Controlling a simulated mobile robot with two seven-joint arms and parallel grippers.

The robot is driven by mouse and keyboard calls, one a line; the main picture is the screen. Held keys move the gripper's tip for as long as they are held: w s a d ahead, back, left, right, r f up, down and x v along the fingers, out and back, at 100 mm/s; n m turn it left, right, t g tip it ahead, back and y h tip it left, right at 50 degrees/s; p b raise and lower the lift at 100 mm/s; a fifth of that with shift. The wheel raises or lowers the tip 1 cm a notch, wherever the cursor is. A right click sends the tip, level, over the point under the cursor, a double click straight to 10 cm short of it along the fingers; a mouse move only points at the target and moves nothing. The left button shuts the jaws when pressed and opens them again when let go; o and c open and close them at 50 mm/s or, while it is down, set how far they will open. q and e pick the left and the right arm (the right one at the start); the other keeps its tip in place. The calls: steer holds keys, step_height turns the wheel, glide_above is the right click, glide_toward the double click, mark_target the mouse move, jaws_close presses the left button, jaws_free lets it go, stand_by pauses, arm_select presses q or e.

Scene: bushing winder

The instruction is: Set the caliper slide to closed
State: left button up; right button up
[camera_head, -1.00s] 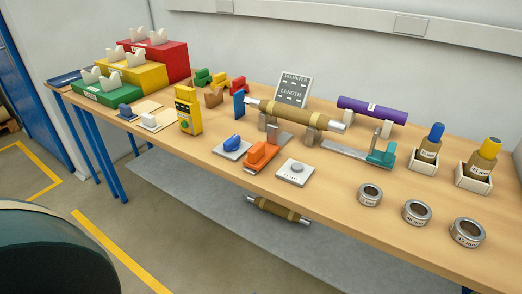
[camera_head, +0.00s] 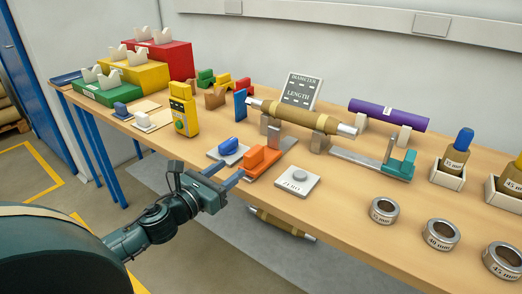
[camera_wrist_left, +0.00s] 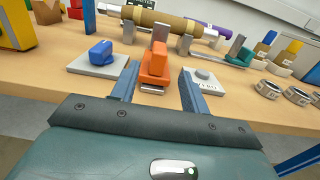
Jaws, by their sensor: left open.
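An orange slide block (camera_head: 259,158) sits on a flat caliper bar near the table's front edge, with a grey upright jaw (camera_head: 273,136) behind it. In the left wrist view the orange block (camera_wrist_left: 154,66) stands straight ahead, between the lines of my two fingers. My left gripper (camera_head: 222,175) is open and empty, its fingertips just short of the block at the front edge. I cannot tell if a finger touches it. A brown wound bushing (camera_head: 298,117) rests on grey supports behind the caliper. My right gripper is out of view.
A blue knob (camera_head: 228,146) on a grey plate stands left of the orange block, and a ZERO button plate (camera_head: 293,182) stands right. A teal block (camera_head: 399,165) on a grey rail lies further right. Steel rings (camera_head: 384,210) line the front right.

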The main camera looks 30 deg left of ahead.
mark_target(261, 146)
arm_select(q)
steer(key=w, duration=0.4)
steer(key=w+p, duration=0.1)
steer(key=w, duration=0.3)
steer(key=w+d, duration=0.1)
steer(key=w, duration=0.3)
steer(key=shift+w, duration=0.4)
steer(key=shift+c, duration=0.3)
jaws_close()
